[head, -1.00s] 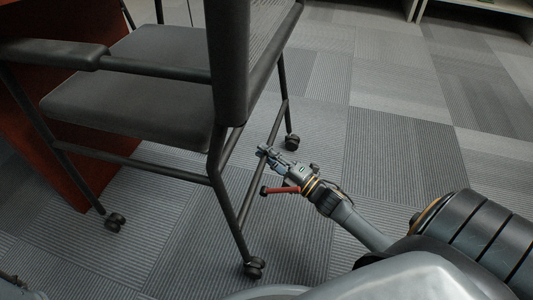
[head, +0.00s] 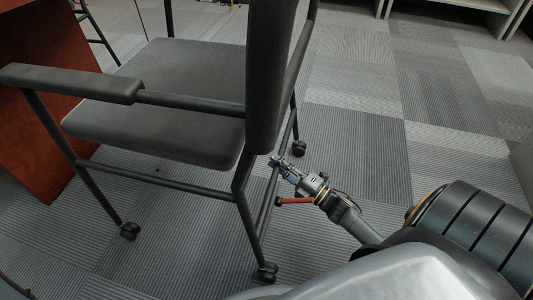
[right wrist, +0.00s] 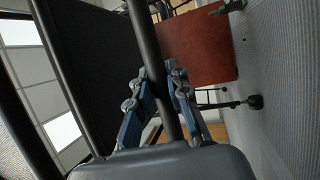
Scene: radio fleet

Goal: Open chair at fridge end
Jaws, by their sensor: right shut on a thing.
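A dark grey chair (head: 165,100) with armrests, a tubular frame and casters stands in the left half of the head view. Its backrest faces my right side. My right gripper (head: 277,163) is at the chair's rear lower frame. In the right wrist view the gripper's fingers (right wrist: 158,95) sit on either side of a dark chair tube (right wrist: 149,50) and are shut on it. The chair's dark panel (right wrist: 92,65) fills the left part of that view. My left gripper is not in view.
A red-brown desk panel (head: 40,120) stands left of the chair; a red-brown panel also shows in the wrist view (right wrist: 198,48). Grey carpet tiles (head: 360,140) lie open to the right. Shelving (head: 475,10) stands at the far right.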

